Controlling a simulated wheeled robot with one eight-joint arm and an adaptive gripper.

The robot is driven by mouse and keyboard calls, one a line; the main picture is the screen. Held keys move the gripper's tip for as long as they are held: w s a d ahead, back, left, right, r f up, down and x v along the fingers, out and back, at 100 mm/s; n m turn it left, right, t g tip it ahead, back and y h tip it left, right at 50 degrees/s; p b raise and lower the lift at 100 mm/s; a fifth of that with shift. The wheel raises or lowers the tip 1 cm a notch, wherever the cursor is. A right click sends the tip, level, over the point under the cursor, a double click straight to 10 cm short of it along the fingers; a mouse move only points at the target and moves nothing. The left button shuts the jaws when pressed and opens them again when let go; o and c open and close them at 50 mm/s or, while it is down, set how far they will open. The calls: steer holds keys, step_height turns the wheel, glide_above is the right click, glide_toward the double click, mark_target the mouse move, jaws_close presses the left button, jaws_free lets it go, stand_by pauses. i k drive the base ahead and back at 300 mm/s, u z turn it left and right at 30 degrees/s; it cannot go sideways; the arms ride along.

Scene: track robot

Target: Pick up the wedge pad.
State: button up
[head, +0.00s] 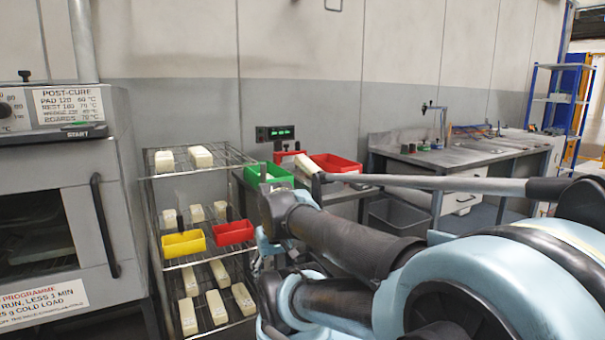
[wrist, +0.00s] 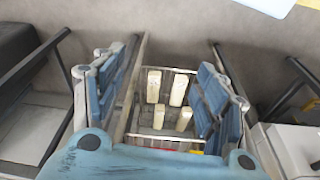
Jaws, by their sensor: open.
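Cream pads lie on a wire rack (head: 147,205) in the head view. Two are on the top shelf, a smaller one (head: 164,161) and a larger one (head: 200,157). Smaller pieces (head: 196,213) are on the middle shelf and longer bars (head: 217,307) are lower down. I cannot tell for sure which is the wedge pad. In the wrist view my gripper (wrist: 166,72) is open, its blue fingers wide apart and empty. Beyond them, in the gap, are two longer cream pads (wrist: 179,88) and two shorter ones (wrist: 184,119). My arm hides part of the rack's right side in the head view.
A yellow bin (head: 184,243) and a red bin (head: 233,232) sit at the middle shelf's front. A green bin (head: 268,175) and another red bin (head: 335,163) are right of the rack. An oven (head: 60,220) stands close left; a workbench (head: 455,157) is at back right.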

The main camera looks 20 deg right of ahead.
mark_target(301, 161)
steer(key=u, duration=0.05)
steer(key=k, duration=1.15)
steer(key=z, duration=0.7)
steer(key=i, duration=1.45)
steer(key=u, duration=0.3)
